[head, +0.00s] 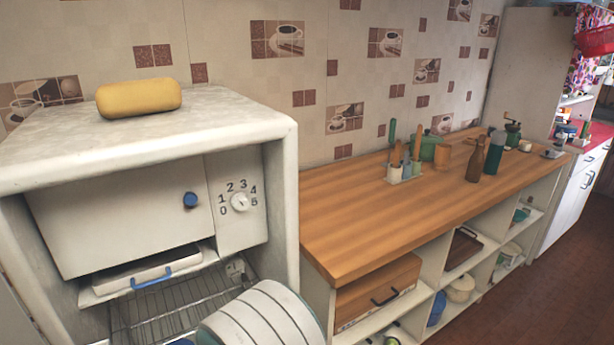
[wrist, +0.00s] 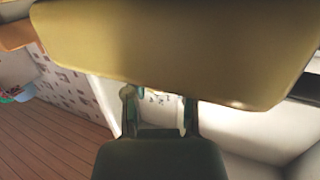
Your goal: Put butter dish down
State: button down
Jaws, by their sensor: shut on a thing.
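A yellow, round-edged block, which I take for the butter dish (wrist: 175,40), fills the top of the wrist view, close to the camera. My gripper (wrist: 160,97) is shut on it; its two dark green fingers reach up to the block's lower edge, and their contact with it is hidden. In the head view a yellow rounded block (head: 138,97) shows at the top of the white cabinet (head: 230,112). My gripper does not show in the head view, so I cannot tell if both views show the same block.
A wooden counter (head: 350,230) runs right from the cabinet. It bears a utensil holder (head: 405,172), a brown bottle (head: 475,160) and a green bottle (head: 495,155); its near end is bare. A tiled wall (head: 225,60) stands behind.

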jog(key=w+d+m+h, duration=0.1)
jog(key=w+d, duration=0.2)
jog(key=d, duration=0.8)
jog(key=w+d+f+h, duration=0.1)
jog(key=w+d, duration=0.1)
jog(key=d, duration=0.9)
jog(key=w+d+m+h, duration=0.1)
jog(key=w+d, duration=0.2)
jog(key=d, duration=0.8)
jog(key=s+f, duration=0.4)
jog(key=f, duration=0.1)
jog(key=shift+s+f, duration=0.35)
jog(key=shift+s, duration=0.05)
